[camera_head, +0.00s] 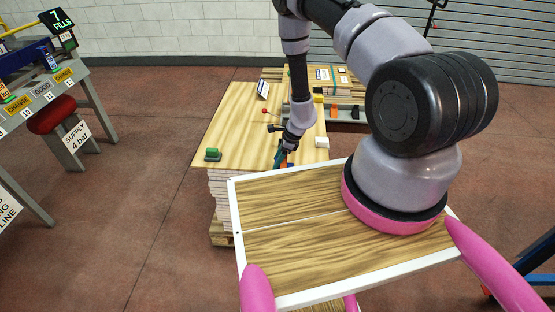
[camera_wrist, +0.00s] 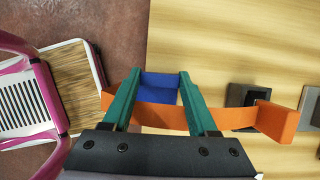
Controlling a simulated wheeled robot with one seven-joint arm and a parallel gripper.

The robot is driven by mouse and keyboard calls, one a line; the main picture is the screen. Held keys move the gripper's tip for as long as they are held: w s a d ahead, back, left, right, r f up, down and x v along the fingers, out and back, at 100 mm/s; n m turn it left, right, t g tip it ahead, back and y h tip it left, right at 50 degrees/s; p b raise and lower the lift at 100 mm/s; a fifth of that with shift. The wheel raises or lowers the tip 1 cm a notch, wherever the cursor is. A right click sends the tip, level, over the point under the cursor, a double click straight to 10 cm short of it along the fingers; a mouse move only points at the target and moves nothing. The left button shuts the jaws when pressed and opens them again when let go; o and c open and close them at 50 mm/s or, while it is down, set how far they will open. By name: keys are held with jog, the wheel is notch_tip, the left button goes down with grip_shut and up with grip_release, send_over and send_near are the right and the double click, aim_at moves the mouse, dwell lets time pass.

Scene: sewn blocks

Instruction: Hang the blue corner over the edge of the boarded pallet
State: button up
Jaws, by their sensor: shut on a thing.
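The boarded pallet is a stack topped by a pale wooden board (camera_head: 240,120), and the board also fills the right of the wrist view (camera_wrist: 220,45). My gripper (camera_head: 284,160) is low at the board's near edge. In the wrist view its teal fingers (camera_wrist: 160,82) are shut on the blue corner (camera_wrist: 160,88), which sits between the fingertips close to the board's edge. An orange piece (camera_wrist: 240,117) runs across behind the fingers, and its left end reaches past the edge. I cannot tell whether the blue corner touches the board.
A green block (camera_head: 212,154), a white block (camera_head: 322,142) and a small sign (camera_head: 263,89) stand on the board. Dark and grey blocks (camera_wrist: 245,97) lie right of my gripper. My white-rimmed tray is close to the pallet. A workbench (camera_head: 60,85) stands left, with open floor between.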

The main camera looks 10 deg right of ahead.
jog(key=o, duration=1.4)
jog(key=shift+o, duration=0.2)
jog(key=v, duration=1.1)
jog(key=a+r+n+t+y, duration=0.15)
jog(key=r+n, duration=0.25)
jog(key=r, duration=1.2)
jog(key=a+r+n+y, duration=0.1)
jog(key=a+r+n, duration=0.25)
jog(key=r, duration=1.35)
jog(key=s+d+r+n+t+h, duration=0.1)
jog(key=s+r+n, duration=0.25)
jog(key=r, duration=0.35)
jog(key=s+d+r+n+h, duration=0.1)
jog(key=s+r+n, duration=0.1)
jog(key=s+r, duration=0.4)
jog(key=s+d+r+n+t+h, duration=0.2)
jog(key=s+d+r+n+t, duration=0.1)
jog(key=s+r, duration=0.5)
jog(key=s+d+n, duration=0.1)
jog(key=s+d, duration=0.1)
jog(key=s, duration=0.1)
jog(key=shift+s+r+h, duration=0.3)
jog(key=shift+h, duration=0.05)
